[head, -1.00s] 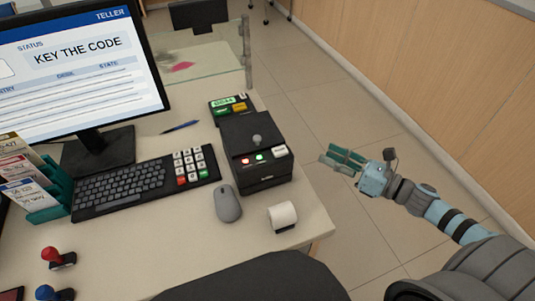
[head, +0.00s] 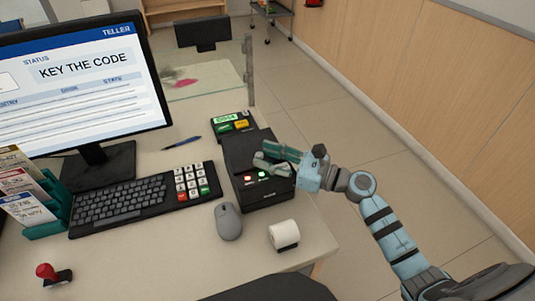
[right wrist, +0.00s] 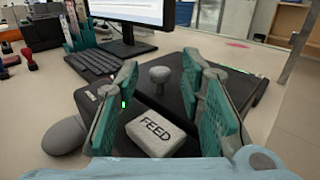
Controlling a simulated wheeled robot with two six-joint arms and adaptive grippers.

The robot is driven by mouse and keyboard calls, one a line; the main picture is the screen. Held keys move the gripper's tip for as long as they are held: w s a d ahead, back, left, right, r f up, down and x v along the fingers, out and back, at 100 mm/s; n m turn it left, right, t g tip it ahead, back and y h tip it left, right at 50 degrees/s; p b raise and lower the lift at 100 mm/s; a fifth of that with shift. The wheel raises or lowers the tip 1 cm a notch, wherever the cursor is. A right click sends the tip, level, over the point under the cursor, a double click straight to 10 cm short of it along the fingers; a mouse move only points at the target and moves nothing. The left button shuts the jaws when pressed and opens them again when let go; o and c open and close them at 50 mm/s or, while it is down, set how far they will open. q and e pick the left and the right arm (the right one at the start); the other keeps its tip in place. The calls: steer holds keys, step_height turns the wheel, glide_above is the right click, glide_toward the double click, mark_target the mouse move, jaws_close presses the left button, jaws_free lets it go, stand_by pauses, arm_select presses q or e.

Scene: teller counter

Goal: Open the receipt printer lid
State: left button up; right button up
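The black receipt printer (head: 238,158) stands on the counter right of the keyboard, with a red and a green light on its front. Its lid (right wrist: 180,92) looks closed and carries a round grey knob (right wrist: 159,75) in the right wrist view. A pale FEED button (right wrist: 154,135) sits nearer the camera. My right gripper (head: 262,160) is over the printer; its teal fingers are apart with nothing between them. In the right wrist view the knob shows ahead, between the fingertips (right wrist: 161,75); I cannot tell how far. My left gripper is not in view.
The keyboard (head: 120,204) and monitor (head: 85,85) are left. A small terminal (head: 232,123) stands behind the printer, near a glass panel (head: 200,80).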

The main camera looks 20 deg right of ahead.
steer(key=shift+w+a, duration=0.15)
steer(key=shift+a, duration=0.05)
steer(key=shift+c, duration=0.4)
jaws_close()
